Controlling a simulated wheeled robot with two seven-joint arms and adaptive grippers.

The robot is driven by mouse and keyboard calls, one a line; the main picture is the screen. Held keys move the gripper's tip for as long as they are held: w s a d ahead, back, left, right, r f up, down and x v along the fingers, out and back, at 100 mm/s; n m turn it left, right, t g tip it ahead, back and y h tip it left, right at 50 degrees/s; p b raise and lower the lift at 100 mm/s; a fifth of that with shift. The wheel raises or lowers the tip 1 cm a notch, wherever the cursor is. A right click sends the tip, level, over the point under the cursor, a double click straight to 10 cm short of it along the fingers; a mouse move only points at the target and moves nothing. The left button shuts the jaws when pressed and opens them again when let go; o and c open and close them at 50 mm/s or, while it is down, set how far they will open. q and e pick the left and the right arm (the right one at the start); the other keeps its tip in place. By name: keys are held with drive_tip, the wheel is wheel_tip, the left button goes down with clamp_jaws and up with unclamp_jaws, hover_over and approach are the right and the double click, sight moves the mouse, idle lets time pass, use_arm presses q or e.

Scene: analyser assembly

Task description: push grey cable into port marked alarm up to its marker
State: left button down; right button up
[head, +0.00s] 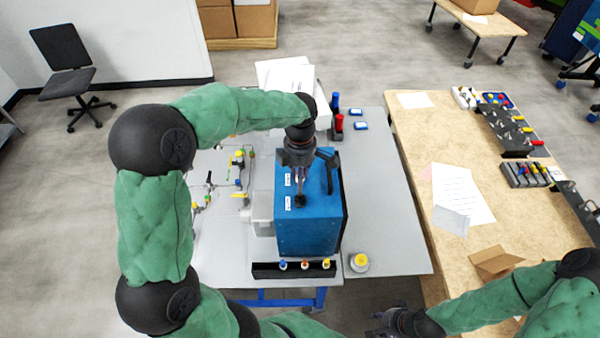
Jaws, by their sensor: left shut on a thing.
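The blue analyser box (310,235) stands on the grey table, with two small white labels on its top that are too small to read. My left gripper (300,198) points down at the box top, beside these labels. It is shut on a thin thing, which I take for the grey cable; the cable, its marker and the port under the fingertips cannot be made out. I cannot tell how deep the cable sits. My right gripper (380,326) is low at the bottom edge, away from the box; its fingers are unclear.
A black rack (262,271) with several coloured caps lies in front of the box, a yellow-topped jar (358,263) to its right. Red (338,124) and blue bottles stand behind. Small fittings lie left. The grey table (385,210) is clear right of the box.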

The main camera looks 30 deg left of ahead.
sight(300, 190)
use_arm(q)
drive_tip(key=shift+f+b, duration=0.3)
drive_tip(key=shift+b, duration=0.05)
idle(0.4)
drive_tip(key=shift+f+b, duration=3.15)
drive_tip(key=shift+f, duration=0.85)
drive_tip(key=c, duration=1)
unclamp_jaws()
drive_tip(key=shift+r, duration=0.1)
drive_tip(key=shift+o, duration=0.2)
drive_tip(key=shift+r+p, duration=2.1)
drive_tip(key=shift+r, duration=1.45)
drive_tip(key=shift+f, duration=0.1)
